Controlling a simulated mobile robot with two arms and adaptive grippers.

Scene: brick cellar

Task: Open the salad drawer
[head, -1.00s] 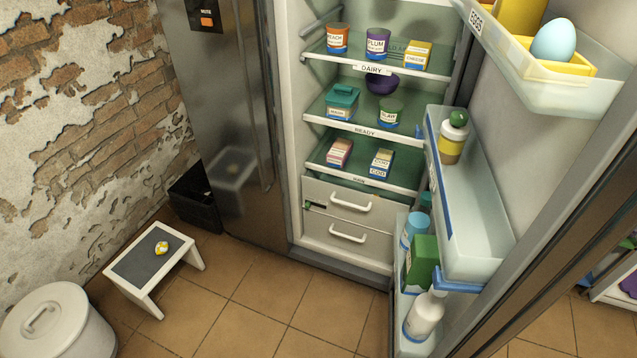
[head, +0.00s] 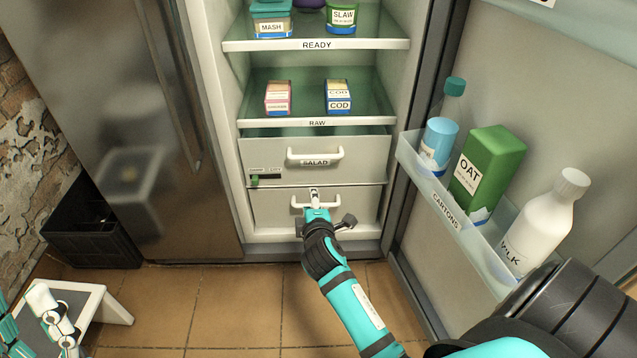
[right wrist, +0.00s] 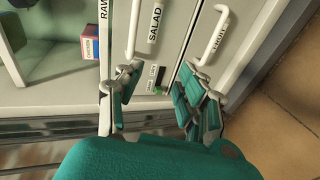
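The salad drawer (head: 355,170) is the upper of two pale drawers at the fridge's bottom and looks shut. Its white bar handle (head: 315,155) has a SALAD label, also visible in the right wrist view (right wrist: 155,22). A green slider (head: 254,181) sits at its lower left. My right gripper (head: 330,211) is open and empty, in front of the lower drawer and below the salad handle. In the right wrist view its fingers (right wrist: 158,98) are spread, with the salad handle ahead, apart from them. My left gripper (head: 32,318) is open at the lower left, partly cut off.
The lower drawer (head: 268,207) has a similar handle, partly hidden by my right gripper. The open fridge door at right has a shelf (head: 440,203) with a green OAT carton and bottles. A black crate (head: 95,245) and a low stool (head: 112,305) stand left. Floor before the fridge is clear.

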